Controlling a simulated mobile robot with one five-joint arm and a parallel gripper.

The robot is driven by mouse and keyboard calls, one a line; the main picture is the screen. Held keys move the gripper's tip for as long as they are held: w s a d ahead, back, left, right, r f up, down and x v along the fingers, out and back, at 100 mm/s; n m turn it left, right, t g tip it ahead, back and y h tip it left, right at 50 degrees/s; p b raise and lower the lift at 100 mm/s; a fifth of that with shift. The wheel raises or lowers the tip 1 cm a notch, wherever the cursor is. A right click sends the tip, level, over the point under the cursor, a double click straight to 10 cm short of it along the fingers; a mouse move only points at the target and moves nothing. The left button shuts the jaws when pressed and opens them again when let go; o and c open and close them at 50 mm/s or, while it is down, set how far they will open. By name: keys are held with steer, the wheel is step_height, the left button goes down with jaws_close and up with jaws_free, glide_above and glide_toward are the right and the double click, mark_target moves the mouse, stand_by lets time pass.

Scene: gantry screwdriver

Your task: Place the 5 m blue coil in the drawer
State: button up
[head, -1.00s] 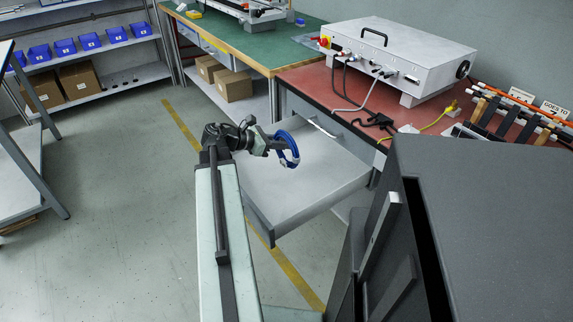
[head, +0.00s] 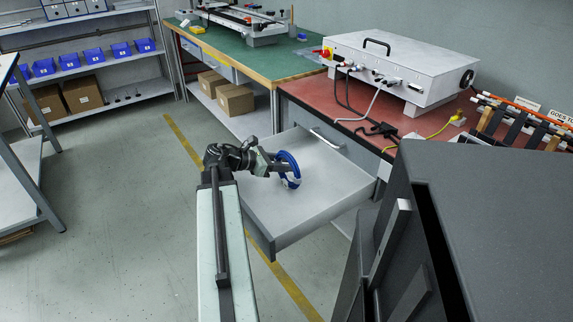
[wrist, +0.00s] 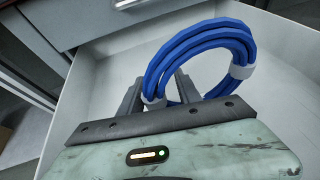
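The blue coil (head: 288,170) is a ring of blue cable with white ties. It shows large in the wrist view (wrist: 190,45). My gripper (wrist: 160,92) is shut on the coil's near lower side, next to a white tie; the far side of the ring hangs free. The drawer (head: 300,214) is pulled open under the red-topped bench and its light floor looks empty. The coil is over the drawer in both views. I cannot tell whether the coil touches the drawer floor.
The red bench (head: 310,98) carries a white instrument case (head: 400,70) with cables. The drawer's raised walls surround the coil. A dark grey cabinet-like body (head: 490,220) fills the right foreground. Open floor (head: 110,220) lies to the left.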

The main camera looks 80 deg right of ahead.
steer(key=shift+r, duration=0.15)
steer(key=p+v, duration=0.5)
steer(key=v, duration=0.7)
steer(key=shift+r, duration=0.1)
stand_by(0.5)
